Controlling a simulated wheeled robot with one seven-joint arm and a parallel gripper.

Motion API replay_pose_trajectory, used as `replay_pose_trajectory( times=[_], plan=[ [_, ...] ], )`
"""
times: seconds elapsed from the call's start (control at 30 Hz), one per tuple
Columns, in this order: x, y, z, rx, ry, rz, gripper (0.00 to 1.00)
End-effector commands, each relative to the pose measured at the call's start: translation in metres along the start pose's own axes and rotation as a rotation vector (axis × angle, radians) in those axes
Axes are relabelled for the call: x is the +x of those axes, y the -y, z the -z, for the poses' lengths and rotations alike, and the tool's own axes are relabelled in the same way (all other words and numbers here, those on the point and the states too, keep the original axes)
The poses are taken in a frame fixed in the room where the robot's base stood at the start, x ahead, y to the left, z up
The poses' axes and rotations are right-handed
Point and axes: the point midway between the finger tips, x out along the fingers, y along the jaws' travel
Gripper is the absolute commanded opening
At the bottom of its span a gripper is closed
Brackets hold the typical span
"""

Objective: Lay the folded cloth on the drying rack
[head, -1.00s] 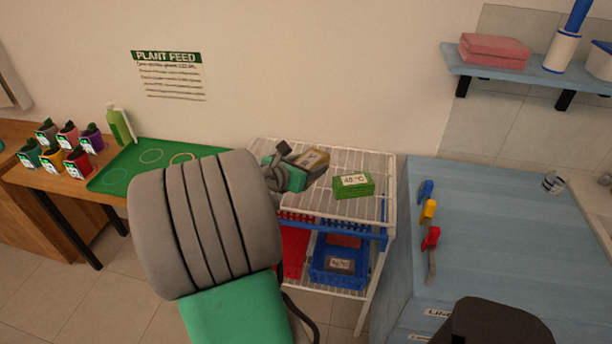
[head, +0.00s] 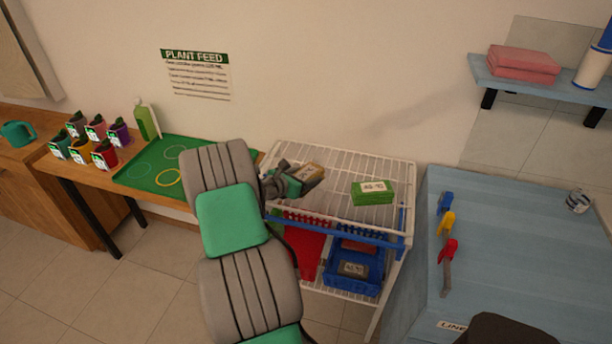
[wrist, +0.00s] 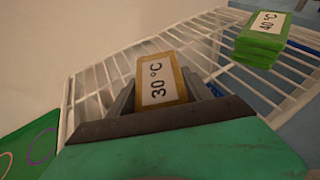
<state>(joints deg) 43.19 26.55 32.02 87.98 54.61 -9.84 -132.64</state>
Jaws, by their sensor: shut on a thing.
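My gripper (head: 296,178) is shut on a folded ochre-brown cloth (head: 312,171) above the back left part of the white wire drying rack (head: 340,157). In the wrist view, the cloth (wrist: 160,80) sits between the two fingers and carries a white label reading "30 °C". The rack's wires (wrist: 215,48) show beneath and beyond it. I cannot tell whether the cloth touches them. A green folded stack (head: 372,193) labelled "40 °C" lies on the rack to the right; it also shows in the wrist view (wrist: 262,42).
Blue and red bins (head: 352,270) stand on the rack's lower level. A green tray (head: 150,172) and several coloured dispensers (head: 103,154) are on the wooden table at left. A blue cabinet (head: 510,240) stands close at right. Pink folded cloths (head: 522,64) lie on the wall shelf.

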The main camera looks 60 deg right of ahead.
Motion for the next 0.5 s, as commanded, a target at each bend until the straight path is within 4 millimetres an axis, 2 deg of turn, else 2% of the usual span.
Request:
replay_pose_trajectory(
  times=[0.2, 0.23, 0.5],
  plan=[
    [0.0016, 0.0001, 0.004, -0.001, 0.0, 0.0, 0.14],
    [0.0012, 0.0002, 0.0032, -0.001, -0.001, 0.0, 0.6],
    [0.001, 0.0002, 0.0028, -0.001, -0.001, 0.0, 0.8]
  ],
)
